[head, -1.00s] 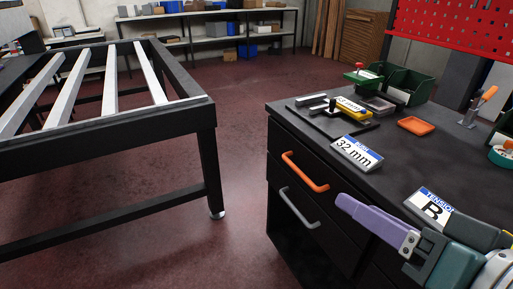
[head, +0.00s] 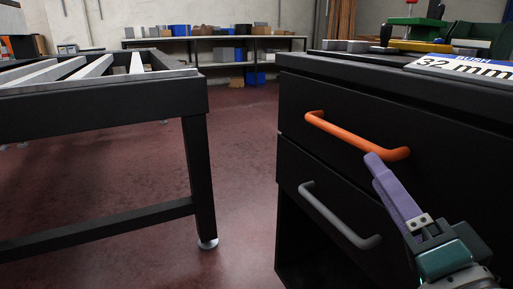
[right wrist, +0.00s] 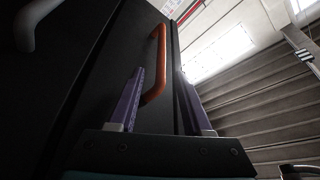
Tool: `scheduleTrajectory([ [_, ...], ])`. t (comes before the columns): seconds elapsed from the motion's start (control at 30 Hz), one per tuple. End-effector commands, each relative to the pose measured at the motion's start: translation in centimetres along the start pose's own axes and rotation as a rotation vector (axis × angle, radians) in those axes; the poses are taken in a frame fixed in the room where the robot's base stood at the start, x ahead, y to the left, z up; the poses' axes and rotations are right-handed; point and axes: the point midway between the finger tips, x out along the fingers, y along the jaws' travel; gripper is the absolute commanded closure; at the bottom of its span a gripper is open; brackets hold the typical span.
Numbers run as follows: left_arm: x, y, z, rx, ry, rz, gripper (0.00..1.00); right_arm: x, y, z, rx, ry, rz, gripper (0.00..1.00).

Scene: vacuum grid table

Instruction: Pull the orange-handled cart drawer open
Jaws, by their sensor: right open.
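The orange handle (head: 345,134) is on the upper drawer (head: 440,165) of the black cart, whose front looks flush with the cart. My right gripper (head: 372,158) has purple fingers and is just in front of the handle's right end in the head view. In the right wrist view my right gripper (right wrist: 160,72) is open, and the orange handle (right wrist: 162,50) shows in the gap between its two fingers. I cannot tell whether a finger touches it. My left gripper is not in view.
A grey handle (head: 338,214) sits on the drawer below. A black-framed table (head: 100,105) with pale slats is at the left. Clear red floor (head: 240,180) lies between it and the cart.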

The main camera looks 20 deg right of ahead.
Motion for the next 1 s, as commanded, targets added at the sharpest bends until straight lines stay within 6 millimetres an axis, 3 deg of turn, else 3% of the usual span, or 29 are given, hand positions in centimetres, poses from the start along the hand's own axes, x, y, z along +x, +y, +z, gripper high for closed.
scheduleTrajectory([
  [0.5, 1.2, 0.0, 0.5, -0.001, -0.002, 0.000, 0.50, 8.5, -0.1, 0.0, 0.000, 0.002, -0.002, 0.51],
  [0.9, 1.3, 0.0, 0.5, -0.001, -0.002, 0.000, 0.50, 9.7, -0.1, -0.1, -0.001, -0.001, 0.000, 0.51],
  [1.0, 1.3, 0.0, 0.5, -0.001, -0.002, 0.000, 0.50, 9.6, -0.1, -0.1, -0.001, -0.001, 0.000, 0.59],
])
